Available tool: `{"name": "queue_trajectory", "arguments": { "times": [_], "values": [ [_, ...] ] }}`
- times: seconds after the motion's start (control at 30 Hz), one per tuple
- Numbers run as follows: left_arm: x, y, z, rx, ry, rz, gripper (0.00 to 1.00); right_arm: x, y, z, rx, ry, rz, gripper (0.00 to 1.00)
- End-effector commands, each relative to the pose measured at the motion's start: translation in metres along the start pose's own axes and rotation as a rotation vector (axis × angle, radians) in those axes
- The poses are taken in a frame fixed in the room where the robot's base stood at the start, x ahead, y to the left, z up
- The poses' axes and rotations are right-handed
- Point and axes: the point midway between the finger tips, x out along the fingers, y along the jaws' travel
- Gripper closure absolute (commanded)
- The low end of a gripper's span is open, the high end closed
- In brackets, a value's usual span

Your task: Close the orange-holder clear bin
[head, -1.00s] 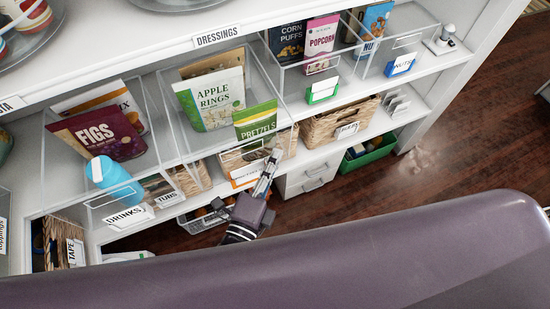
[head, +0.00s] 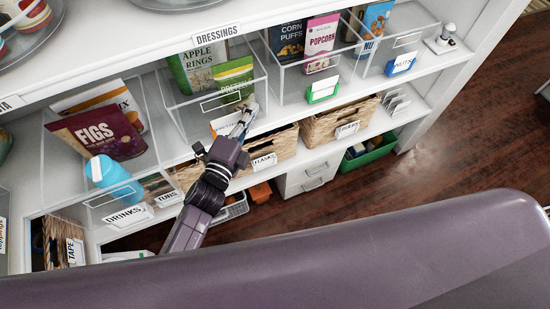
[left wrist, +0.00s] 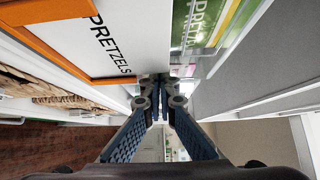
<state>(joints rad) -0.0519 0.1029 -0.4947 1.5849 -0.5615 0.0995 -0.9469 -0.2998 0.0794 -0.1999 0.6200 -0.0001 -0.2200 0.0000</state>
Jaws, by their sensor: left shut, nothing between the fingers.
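The clear bin (head: 189,108) with the orange label holder (head: 218,128) sits on the middle shelf, between two other clear bins. It holds a white-and-green Apple Rings bag (head: 199,66) and a green Pretzels bag (head: 234,75). My left gripper (head: 251,107) is shut and empty, its fingertips at the right part of the bin's front, by the label. In the left wrist view the orange-framed PRETZELS card (left wrist: 85,35) is close to the shut fingertips (left wrist: 160,84). I cannot tell whether they touch the bin. My right gripper is not in view.
The left clear bin (head: 88,196) holds a Figs bag and a blue bottle. The right bin (head: 285,88) has a green label holder. Wicker baskets (head: 283,143) stand on the shelf below. A purple-grey surface fills the foreground.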

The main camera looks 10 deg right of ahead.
Motion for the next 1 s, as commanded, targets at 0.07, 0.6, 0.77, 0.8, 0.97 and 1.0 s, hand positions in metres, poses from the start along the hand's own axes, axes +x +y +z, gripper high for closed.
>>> {"name": "queue_trajectory", "arguments": {
  "times": [0.07, 0.6, 0.77, 0.8, 0.97, 1.0],
  "values": [
    [0.005, 0.001, 0.006, 0.000, 0.000, 0.001, 1.00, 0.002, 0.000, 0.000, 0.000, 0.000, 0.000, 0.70],
    [0.015, -0.001, 0.017, 0.000, -0.003, -0.001, 1.00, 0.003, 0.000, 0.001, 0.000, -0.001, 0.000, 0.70],
    [0.015, -0.002, 0.017, 0.001, -0.005, -0.002, 1.00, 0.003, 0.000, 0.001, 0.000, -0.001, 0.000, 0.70],
    [0.015, -0.002, 0.018, 0.001, -0.005, -0.002, 1.00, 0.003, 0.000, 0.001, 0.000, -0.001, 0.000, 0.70],
    [0.015, -0.003, 0.019, 0.002, -0.005, -0.003, 1.00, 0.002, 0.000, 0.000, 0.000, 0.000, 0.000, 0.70],
    [0.015, -0.003, 0.020, 0.002, -0.004, -0.003, 1.00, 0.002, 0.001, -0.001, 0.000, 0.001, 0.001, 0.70]
  ]
}}
